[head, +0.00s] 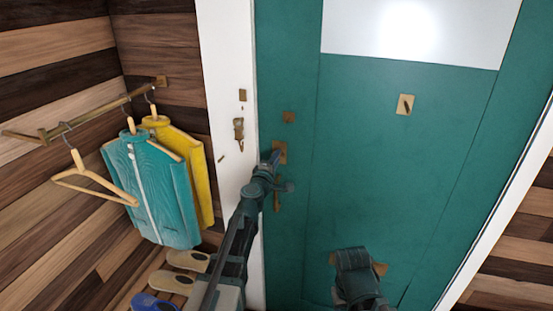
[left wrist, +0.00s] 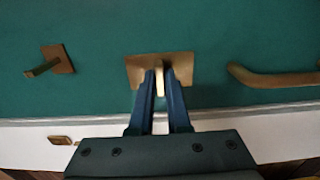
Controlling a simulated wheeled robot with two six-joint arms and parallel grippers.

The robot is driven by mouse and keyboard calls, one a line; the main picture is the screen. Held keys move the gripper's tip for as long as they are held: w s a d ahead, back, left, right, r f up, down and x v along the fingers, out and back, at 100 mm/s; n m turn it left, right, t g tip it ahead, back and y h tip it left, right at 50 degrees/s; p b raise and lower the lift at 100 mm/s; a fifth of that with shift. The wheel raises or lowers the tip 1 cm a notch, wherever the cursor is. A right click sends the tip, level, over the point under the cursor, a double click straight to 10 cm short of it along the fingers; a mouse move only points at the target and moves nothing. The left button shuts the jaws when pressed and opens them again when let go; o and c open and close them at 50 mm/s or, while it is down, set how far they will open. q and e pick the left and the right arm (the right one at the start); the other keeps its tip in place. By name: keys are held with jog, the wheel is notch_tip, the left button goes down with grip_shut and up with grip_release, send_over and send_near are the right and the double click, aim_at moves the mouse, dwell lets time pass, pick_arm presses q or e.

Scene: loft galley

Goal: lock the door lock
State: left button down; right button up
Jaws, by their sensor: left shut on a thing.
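The teal door (head: 390,170) stands against its white frame (head: 229,100) and looks closed. A brass lock plate (head: 281,147) sits near the door's left edge; in the left wrist view the lock plate (left wrist: 139,68) is seen close up. Its narrow brass thumb-turn (left wrist: 159,77) stands out between my fingers. My left gripper (head: 275,158) is shut on this thumb-turn, one finger on each side. The bolt is hidden. A dark part of my right arm shows at the bottom of the head view; its fingertips cannot be made out.
A brass door handle (left wrist: 272,78) is beside the lock plate. A smaller brass plate with a lever (left wrist: 60,60) is on its other side. Brass fittings (head: 239,128) sit on the frame. Hanging clothes (head: 152,185) and shoes (head: 187,261) are at left.

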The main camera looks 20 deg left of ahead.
pick_arm(q)
jog(key=c, duration=0.9)
grip_release()
